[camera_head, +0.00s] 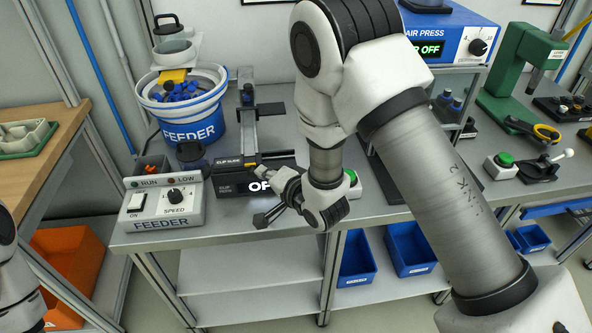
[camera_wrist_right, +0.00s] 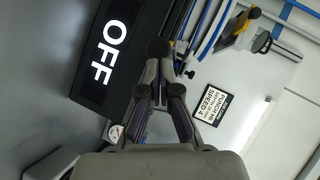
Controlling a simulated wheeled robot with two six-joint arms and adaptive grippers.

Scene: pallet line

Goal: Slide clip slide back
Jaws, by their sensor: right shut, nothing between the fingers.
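The clip slide (camera_head: 247,128) is a grey and black rail on the bench beside the feeder, with a small labelled block at its front end. A black panel (camera_head: 236,188) reading OFF stands in front; it also shows in the right wrist view (camera_wrist_right: 92,60). My right gripper (camera_head: 262,170) reaches in from the right, just above this panel at the slide's front end. Its fingers meet at a dark rounded part in the wrist view (camera_wrist_right: 158,50), shut and empty. Whether they touch the slide I cannot tell. My left gripper is out of view.
The blue and white feeder bowl (camera_head: 187,110) and its control box (camera_head: 165,205) stand left of the slide. A green button (camera_head: 350,177) sits close behind my right wrist. The air press (camera_head: 455,35) and a green press (camera_head: 520,70) stand to the right.

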